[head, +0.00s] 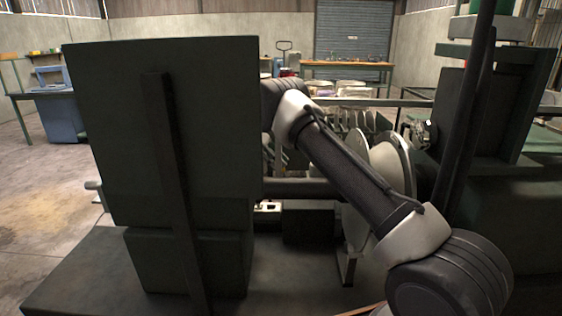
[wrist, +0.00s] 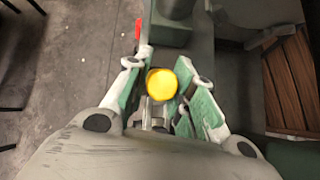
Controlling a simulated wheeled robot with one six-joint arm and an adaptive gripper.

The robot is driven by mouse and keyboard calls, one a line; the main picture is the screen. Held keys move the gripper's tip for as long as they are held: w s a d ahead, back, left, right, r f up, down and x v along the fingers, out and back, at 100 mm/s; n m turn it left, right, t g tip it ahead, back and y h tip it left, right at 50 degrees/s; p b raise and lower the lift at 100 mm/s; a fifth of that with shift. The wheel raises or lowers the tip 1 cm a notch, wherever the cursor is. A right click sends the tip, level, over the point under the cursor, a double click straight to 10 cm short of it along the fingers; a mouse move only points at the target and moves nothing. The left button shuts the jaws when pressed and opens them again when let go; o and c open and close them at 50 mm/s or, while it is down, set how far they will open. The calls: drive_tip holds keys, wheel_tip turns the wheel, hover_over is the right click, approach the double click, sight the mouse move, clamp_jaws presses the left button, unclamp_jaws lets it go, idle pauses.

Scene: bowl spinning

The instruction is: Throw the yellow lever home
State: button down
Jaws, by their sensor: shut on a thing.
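The yellow lever's round knob (wrist: 161,84) shows in the wrist view, between the fingertips of my gripper (wrist: 160,88). The pale fingers with green pads stand on both sides of the knob and are shut on the lever. A grey metal part shows just below the knob, partly hidden by the gripper. In the head view my arm reaches across the machine. My gripper and the lever are hidden there behind the dark green housing.
A large dark green housing (head: 165,125) fills the left of the head view. Pale discs (head: 392,168) stand behind my arm. A small red part (wrist: 138,29) sits near the green machine body in the wrist view. Wooden slats (wrist: 290,90) lie to the right.

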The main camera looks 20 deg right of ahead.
idle(0.3)
drive_tip(key=c, duration=1.2)
unclamp_jaws()
wheel_tip(320, 180, up, 10)
